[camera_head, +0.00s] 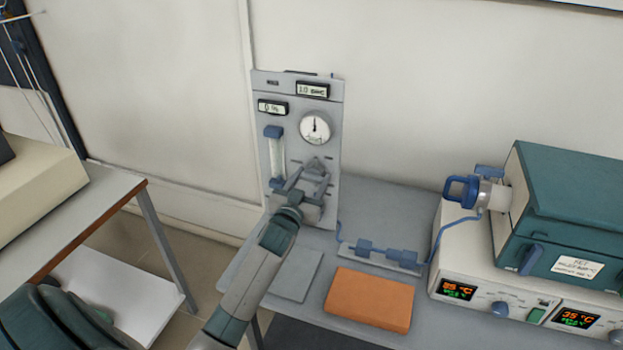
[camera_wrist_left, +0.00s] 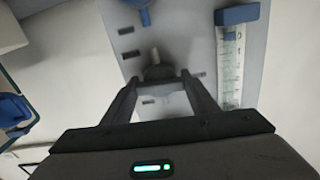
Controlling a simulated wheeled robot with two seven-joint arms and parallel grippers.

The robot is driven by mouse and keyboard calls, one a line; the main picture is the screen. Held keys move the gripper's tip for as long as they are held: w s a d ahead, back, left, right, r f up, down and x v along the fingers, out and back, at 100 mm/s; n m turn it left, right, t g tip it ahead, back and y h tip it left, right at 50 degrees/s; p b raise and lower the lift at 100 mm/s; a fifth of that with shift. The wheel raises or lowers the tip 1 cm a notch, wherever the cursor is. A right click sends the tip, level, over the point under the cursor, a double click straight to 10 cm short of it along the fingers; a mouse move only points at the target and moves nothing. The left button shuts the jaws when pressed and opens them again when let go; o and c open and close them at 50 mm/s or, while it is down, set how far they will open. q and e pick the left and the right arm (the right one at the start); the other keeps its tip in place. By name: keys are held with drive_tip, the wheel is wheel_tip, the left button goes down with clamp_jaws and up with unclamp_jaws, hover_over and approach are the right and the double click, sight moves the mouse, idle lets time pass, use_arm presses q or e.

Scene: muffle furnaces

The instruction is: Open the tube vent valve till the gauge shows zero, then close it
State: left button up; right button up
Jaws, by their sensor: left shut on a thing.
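A grey gas panel (camera_head: 334,200) stands upright at the back of the bench. It carries a round white gauge (camera_head: 315,127) with its needle pointing about straight up. My left gripper (camera_head: 305,183) is at the lower part of the panel, below the gauge. In the left wrist view its two fingers (camera_wrist_left: 159,80) are shut on a dark grey valve knob (camera_wrist_left: 158,72). In the head view the gripper covers most of this knob, so its turn angle cannot be told. My right gripper is not in view.
The panel has two small displays (camera_head: 312,90) and a flow tube (camera_head: 277,155) with a blue top left of the gripper. An orange block (camera_head: 370,299) and a grey plate (camera_head: 297,275) lie in front. A teal furnace (camera_head: 570,210) with a blue-handled tube end stands at right.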

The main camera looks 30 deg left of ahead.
use_arm(q)
drive_tip(key=m+p, duration=0.1)
drive_tip(key=m, duration=0.2)
drive_tip(key=shift+r+m, duration=0.1)
drive_tip(key=shift+m, duration=0.2)
drive_tip(key=m+p, duration=0.1)
drive_tip(key=m, duration=0.3)
drive_tip(key=shift+m, duration=0.3)
drive_tip(key=m+p, duration=0.1)
drive_tip(key=m, duration=0.3)
drive_tip(key=shift+m+p, duration=0.65)
drive_tip(key=shift+m, duration=1.85)
drive_tip(key=o, duration=1)
drive_tip(key=shift+o, duration=0.2)
drive_tip(key=shift+s, duration=0.1)
